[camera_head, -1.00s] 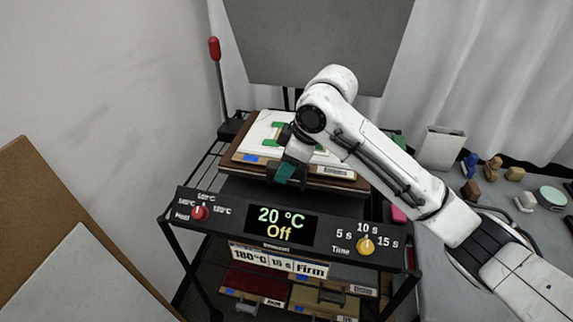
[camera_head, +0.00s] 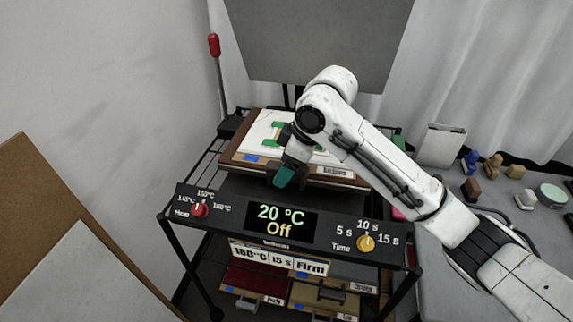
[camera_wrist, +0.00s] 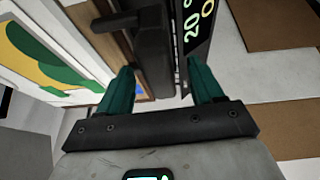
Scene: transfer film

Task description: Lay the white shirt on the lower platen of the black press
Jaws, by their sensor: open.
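A white cloth (camera_head: 258,126) with a green print, seemingly the white shirt, lies flat on a brown wooden board (camera_head: 233,161). The board sits on the black press, behind its control panel (camera_head: 330,238). The wrist view shows a yellow and green print (camera_wrist: 48,48) on white, with the board's edge and a dark handle (camera_wrist: 135,22) beside it. My gripper (camera_head: 284,177) is at the board's front edge, above the panel; it also shows in the wrist view (camera_wrist: 162,82). Its teal fingers are apart with nothing held between them. My arm hides part of the cloth and board.
The panel reads 20 °C and Off, with a red knob (camera_head: 200,211) and a yellow knob (camera_head: 366,244). A red-tipped lever (camera_head: 214,46) stands at left. Drawers with red (camera_head: 257,281) and yellow contents lie below. Stamps and small items crowd the right table.

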